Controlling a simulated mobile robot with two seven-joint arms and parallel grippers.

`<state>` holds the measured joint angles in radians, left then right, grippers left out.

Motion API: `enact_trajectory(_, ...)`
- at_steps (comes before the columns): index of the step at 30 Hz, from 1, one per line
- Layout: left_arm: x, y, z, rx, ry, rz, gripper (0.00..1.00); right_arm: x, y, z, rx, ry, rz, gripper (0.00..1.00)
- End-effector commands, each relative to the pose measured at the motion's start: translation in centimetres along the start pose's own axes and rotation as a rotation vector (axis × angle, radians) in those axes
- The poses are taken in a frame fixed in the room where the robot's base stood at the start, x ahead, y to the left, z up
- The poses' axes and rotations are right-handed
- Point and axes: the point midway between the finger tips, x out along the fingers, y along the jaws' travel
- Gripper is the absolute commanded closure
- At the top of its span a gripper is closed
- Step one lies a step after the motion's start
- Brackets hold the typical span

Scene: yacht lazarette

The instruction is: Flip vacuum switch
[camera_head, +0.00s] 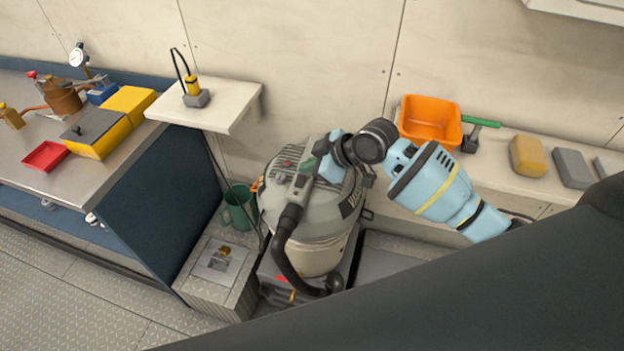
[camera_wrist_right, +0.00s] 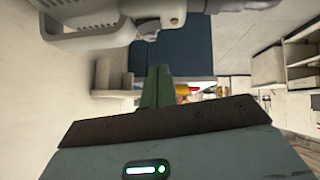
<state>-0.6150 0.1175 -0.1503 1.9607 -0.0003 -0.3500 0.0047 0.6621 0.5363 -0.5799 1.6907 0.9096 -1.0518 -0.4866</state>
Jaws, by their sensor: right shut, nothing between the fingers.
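My left gripper is out of view.
A small shelf (camera_head: 226,105) holding a yellow-grey device stands left of the vacuum. An orange bin (camera_head: 430,121) sits on the long ledge to the right. A green bucket (camera_head: 238,207) stands on the left. A workbench (camera_head: 105,172) with tools is further left.

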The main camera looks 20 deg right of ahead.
Motion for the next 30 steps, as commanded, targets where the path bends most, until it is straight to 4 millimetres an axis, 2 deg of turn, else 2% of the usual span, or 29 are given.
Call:
enact_trajectory(2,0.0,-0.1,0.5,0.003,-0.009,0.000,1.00,-1.4,-0.2,0.9,0.004,-0.013,-0.005,1.00)
enact_trajectory(6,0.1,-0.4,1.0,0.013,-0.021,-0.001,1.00,-4.0,-0.4,1.0,0.006,-0.013,-0.007,1.00)
enact_trajectory(12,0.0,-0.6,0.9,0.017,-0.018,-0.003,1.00,-6.8,-0.5,1.0,0.007,-0.012,-0.008,1.00)
enact_trajectory(18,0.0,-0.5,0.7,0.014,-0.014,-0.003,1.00,-7.9,-0.6,0.9,0.007,-0.012,-0.010,1.00)
enact_trajectory(30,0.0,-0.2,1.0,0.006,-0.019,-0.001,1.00,-7.8,-0.4,0.9,0.005,-0.012,-0.008,1.00)
